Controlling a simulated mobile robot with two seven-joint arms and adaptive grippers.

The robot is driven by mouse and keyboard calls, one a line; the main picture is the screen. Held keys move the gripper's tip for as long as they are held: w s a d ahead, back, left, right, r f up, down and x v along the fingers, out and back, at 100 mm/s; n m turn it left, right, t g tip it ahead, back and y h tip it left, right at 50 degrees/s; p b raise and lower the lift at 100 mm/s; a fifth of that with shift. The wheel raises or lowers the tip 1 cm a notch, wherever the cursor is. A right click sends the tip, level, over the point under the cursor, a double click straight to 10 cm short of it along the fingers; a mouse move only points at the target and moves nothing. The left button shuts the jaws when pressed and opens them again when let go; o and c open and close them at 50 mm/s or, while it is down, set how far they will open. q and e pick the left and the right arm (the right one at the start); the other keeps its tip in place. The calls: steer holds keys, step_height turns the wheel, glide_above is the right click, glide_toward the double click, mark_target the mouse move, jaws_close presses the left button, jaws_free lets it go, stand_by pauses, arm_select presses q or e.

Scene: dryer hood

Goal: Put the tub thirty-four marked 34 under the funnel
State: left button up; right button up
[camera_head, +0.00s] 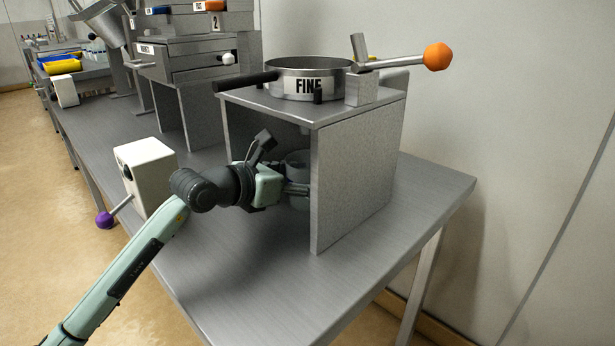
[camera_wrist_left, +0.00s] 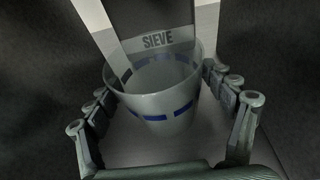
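A light grey tub (camera_wrist_left: 155,100) with a band of dark blue dashes stands upright between the fingers of my left gripper in the left wrist view. I see no number on the tub. In the head view, a grey tub (camera_head: 297,170) is partly hidden under the top of the stand. My left gripper (camera_head: 290,188) reaches in from the left at the tub. Its fingers are spread to the tub's width, one on each side, and I cannot tell whether they press on it. A plate marked SIEVE (camera_wrist_left: 170,39) is behind the tub. My right gripper is not in view.
The grey stand (camera_head: 355,175) has a side panel right of the tub and a round sieve marked FINE (camera_head: 308,86) on top. An orange-knobbed lever (camera_head: 436,57) sticks out right. A white box (camera_head: 145,170) with a purple knob is left. The front bench top (camera_head: 240,270) is clear.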

mark_target(291, 178)
arm_select(q)
steer(key=shift+r, duration=0.1)
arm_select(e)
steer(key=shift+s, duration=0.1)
arm_select(q)
steer(key=v, duration=0.3)
steer(key=shift+s+a+r, duration=0.1)
steer(key=shift+s+a, duration=0.15)
steer(key=shift+a, duration=0.1)
steer(key=v, duration=0.7)
steer(key=shift+s+a+r, duration=0.1)
steer(key=shift+s+r, duration=0.05)
steer(key=shift+r, duration=0.05)
steer(key=shift+s+a+r, duration=0.1)
steer(key=shift+s+a, duration=0.1)
steer(key=shift+s, duration=0.1)
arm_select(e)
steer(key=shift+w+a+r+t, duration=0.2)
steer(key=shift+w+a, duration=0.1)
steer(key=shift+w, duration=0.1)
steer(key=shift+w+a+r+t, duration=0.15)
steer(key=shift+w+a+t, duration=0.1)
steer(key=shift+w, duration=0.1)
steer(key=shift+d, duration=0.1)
